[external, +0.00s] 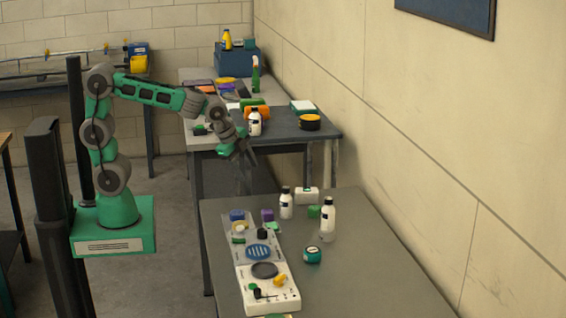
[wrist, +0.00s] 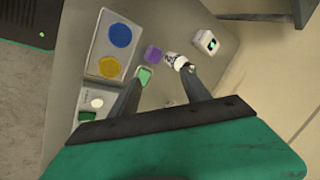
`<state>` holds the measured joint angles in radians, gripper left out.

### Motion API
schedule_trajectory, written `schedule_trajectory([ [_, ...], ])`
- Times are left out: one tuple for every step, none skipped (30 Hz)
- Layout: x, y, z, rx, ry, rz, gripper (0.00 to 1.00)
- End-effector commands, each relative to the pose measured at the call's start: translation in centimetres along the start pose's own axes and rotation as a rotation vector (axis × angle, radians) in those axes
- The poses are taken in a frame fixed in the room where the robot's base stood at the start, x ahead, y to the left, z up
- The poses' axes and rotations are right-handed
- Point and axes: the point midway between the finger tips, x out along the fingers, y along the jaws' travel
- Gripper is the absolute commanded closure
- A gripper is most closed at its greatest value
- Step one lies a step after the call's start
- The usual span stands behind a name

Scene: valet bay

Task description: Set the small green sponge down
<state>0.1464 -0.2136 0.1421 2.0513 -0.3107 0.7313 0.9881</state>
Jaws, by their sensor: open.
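My gripper (external: 246,176) is open above the far left part of the front table, and its two fingers (wrist: 161,76) show apart in the wrist view with nothing held between them. A small green block (wrist: 144,77) lies on the table beside the left fingertip, next to a purple block (wrist: 152,53). In the external view, a light green piece (external: 273,226) lies beside the white tray, below the purple block (external: 267,214). Another green block (external: 314,211) stands between the white bottles. I cannot tell for certain which green piece is the small sponge.
White bottles (external: 286,204) and (external: 328,216) stand right of the gripper, near a white box (external: 307,195). A teal tub (external: 312,255) is nearer. The long white tray (external: 245,271) holds several discs and small items. The table's right side is clear.

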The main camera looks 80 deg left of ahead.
Motion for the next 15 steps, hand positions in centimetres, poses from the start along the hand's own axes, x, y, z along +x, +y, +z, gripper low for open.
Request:
schedule_trajectory([
  [-1.8, 1.8, 2.1, -0.181, 0.023, 0.029, 0.45],
  [-2.6, 3.1, 3.2, -0.297, 0.030, 0.053, 0.45],
  [-3.5, 4.9, 4.5, -0.439, 0.035, 0.084, 0.45],
  [-4.1, 6.2, 5.3, -0.534, 0.036, 0.106, 0.45],
  [-4.5, 7.3, 6.1, -0.620, 0.036, 0.124, 0.45],
  [-4.9, 8.7, 6.9, -0.714, 0.032, 0.146, 0.45],
  [-5.1, 9.5, 7.3, -0.774, 0.029, 0.158, 0.45],
  [-5.3, 10.2, 7.7, -0.821, 0.024, 0.170, 0.45],
  [-5.4, 10.9, 8.1, -0.866, 0.019, 0.181, 0.45],
  [-5.4, 11.2, 8.2, -0.890, 0.017, 0.185, 0.45],
  [-5.5, 11.4, 8.3, -0.905, 0.015, 0.188, 0.45],
  [-5.5, 11.5, 8.4, -0.914, 0.013, 0.191, 0.45],
  [-5.5, 11.6, 8.4, -0.916, 0.013, 0.191, 0.45],
  [-5.4, 11.5, 8.3, -0.916, 0.013, 0.191, 0.45],
  [-5.4, 11.5, 8.3, -0.915, 0.013, 0.191, 0.45],
])
